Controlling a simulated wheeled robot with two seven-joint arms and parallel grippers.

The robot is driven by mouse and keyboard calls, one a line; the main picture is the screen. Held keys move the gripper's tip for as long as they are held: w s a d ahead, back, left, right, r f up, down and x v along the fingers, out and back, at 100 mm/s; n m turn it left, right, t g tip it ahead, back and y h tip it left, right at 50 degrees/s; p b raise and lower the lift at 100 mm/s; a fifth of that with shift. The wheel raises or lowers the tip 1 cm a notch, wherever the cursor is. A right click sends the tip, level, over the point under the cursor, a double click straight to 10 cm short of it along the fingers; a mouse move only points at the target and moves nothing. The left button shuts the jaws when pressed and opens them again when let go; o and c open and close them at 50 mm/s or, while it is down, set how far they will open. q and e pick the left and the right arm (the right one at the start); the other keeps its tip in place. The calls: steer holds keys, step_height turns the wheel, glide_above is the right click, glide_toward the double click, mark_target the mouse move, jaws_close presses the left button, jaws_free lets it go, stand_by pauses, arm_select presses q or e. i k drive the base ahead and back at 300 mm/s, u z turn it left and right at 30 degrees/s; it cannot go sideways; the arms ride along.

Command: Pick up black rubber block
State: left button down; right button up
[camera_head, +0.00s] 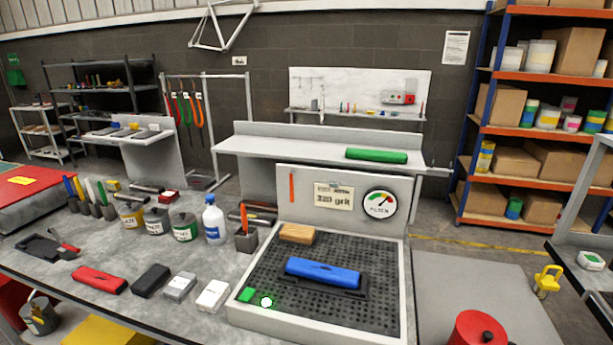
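The black rubber block (151,280) lies flat on the grey workbench (120,312), near its front edge. It is dark, with rounded edges. It is in a row between a red block (98,280) on its left and a grey block (180,286) on its right, with small gaps between them. Neither my left nor my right gripper shows in the head view.
A whitish block (213,295) is beside the perforated tray (248,312), which holds a blue tool (322,271) and a tan block (297,234). Jars, a bottle (214,221) and pen holders stand behind the row. The bench in front is clear.

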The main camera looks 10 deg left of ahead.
mark_target(144, 286)
steer(key=u, duration=1.35)
